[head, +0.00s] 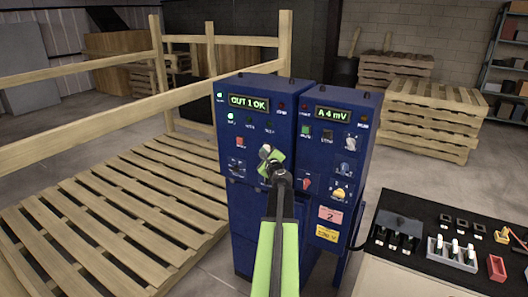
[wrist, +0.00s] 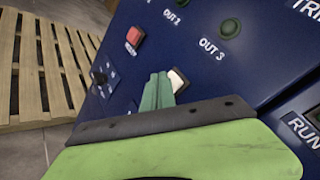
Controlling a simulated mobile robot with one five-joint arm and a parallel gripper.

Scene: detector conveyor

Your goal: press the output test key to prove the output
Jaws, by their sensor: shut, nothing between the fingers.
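The left blue cabinet (head: 240,190) has a lit display (head: 249,103) reading "OUT 1 OK". My gripper (head: 267,155) is in front of its panel. In the wrist view my gripper's green fingers (wrist: 157,90) are shut together and empty. Their tips are at a pale square key (wrist: 178,80), partly hidden behind them, below the "OUT 3" lamp (wrist: 230,28). I cannot tell whether they touch it or whether it is pushed in. No label on this key is readable. A red key (wrist: 133,37) sits to its upper left.
A second blue cabinet (head: 345,150) with a display reading "A 4 mV" adjoins on the right. A bench (head: 395,275) with small parts stands at the lower right. A wooden pallet (head: 105,210) and rails (head: 80,130) are on the left.

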